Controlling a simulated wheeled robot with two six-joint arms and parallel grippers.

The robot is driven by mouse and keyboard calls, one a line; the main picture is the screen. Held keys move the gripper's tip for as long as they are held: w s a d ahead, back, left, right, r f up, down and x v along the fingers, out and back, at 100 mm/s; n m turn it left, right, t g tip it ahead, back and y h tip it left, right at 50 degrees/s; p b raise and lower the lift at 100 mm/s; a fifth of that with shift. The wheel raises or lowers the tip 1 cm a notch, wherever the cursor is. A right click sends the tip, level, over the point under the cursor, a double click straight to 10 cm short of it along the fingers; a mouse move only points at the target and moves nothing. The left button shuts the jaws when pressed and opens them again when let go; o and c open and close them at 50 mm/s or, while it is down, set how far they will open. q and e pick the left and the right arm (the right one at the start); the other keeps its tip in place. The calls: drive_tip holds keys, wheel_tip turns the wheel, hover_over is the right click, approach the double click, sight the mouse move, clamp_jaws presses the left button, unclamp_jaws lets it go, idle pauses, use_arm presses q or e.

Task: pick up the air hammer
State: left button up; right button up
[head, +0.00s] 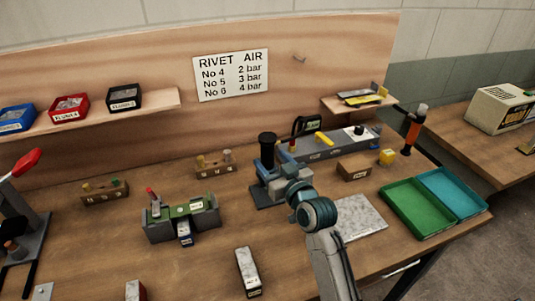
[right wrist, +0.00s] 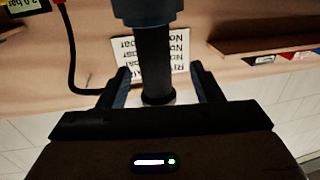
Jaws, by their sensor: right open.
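The air hammer (head: 267,143) appears to be the dark tool with a black upright cylinder on the bench, left of the grey pressure unit. In the right wrist view its black cylinder (right wrist: 155,60) stands between the fingers, with a wider blue-grey part at the top of that picture. My right gripper (head: 266,168) is open around the cylinder, and it also shows in the right wrist view (right wrist: 160,72). A gap shows on both sides, so the fingers do not grip it. The tool's lower part is partly hidden by my wrist in the head view. My left gripper is out of view.
The grey unit (head: 340,145) with a gauge (head: 313,125) stands to the right. A green clamp block (head: 182,218) and small racks are to the left. Green (head: 415,222) and teal trays, and an orange-handled tool (head: 413,130), are at right. A black hose (right wrist: 71,60) hangs beside the gripper.

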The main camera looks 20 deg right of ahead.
sight(271, 156)
drive_tip(key=shift+w, duration=0.45)
drive_tip(key=w+p, duration=0.2)
drive_tip(key=w, duration=0.2)
drive_tip(key=shift+w+a, duration=0.15)
drive_tip(key=shift+w+a+f+p, duration=0.1)
drive_tip(key=shift+w+p, duration=0.25)
drive_tip(key=shift+w, duration=0.15)
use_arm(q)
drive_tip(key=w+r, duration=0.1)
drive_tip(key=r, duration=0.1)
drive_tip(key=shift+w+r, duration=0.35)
use_arm(e)
drive_tip(key=c, duration=0.3)
drive_tip(key=shift+s, duration=0.1)
drive_tip(key=c, duration=0.7)
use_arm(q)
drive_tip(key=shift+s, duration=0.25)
use_arm(e)
drive_tip(key=shift+c, duration=0.8)
drive_tip(key=shift+r, duration=0.2)
use_arm(q)
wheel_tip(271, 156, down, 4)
drive_tip(key=b, duration=0.3)
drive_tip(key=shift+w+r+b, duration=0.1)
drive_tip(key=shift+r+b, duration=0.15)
drive_tip(key=shift+b, duration=0.05)
use_arm(e)
wheel_tip(271, 156, up, 18)
